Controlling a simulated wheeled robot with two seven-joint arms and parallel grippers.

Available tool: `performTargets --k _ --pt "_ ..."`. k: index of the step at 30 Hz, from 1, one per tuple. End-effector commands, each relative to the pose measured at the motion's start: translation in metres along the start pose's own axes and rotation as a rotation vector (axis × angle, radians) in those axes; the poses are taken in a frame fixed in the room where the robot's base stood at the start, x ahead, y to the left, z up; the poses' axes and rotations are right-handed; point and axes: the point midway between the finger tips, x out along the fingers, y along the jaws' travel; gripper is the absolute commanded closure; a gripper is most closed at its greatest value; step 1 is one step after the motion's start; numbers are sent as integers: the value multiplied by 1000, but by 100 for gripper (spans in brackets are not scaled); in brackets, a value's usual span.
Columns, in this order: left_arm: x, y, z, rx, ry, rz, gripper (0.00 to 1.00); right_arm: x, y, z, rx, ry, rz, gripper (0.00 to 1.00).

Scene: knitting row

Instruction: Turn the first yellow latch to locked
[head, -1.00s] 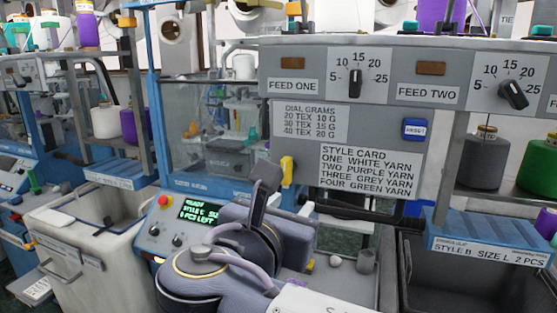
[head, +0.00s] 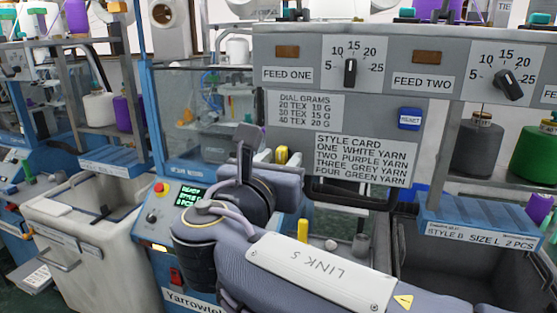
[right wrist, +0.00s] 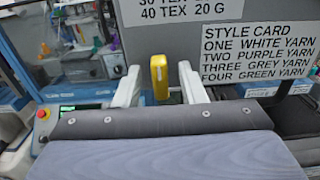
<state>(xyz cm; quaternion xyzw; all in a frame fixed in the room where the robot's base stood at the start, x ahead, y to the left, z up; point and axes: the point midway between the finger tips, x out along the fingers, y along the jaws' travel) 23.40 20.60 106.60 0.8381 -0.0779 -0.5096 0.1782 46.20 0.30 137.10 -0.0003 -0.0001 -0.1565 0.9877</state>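The yellow latch (right wrist: 159,78) stands upright in the right wrist view, below the dial card on the grey machine panel. Its top also shows in the head view (head: 281,155) just above my right wrist. My right gripper (right wrist: 158,72) is open, one pale finger on each side of the latch with a gap on both sides. I cannot tell whether the fingertips reach past its face. In the head view the fingers are hidden behind my wrist. A second yellow piece (head: 302,230) stands lower, beside my arm. My left gripper is not in view.
The style card (head: 362,160) and blue reset button (head: 409,118) are on the panel right of the latch. A control box with a green display (head: 190,196) is left of my wrist. A dark bin (head: 430,262) stands lower right.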

Motion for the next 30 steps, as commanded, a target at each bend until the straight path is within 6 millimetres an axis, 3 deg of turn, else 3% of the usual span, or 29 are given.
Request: performTargets --k 2,10,20,30 --pt "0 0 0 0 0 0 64 0 0 0 0 0 0 64" --pt "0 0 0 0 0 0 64 0 0 0 0 1 0 100" --pt "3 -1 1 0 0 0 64 0 0 -1 30 1 0 100" --pt "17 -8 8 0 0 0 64 0 -1 -3 238 0 -1 100"
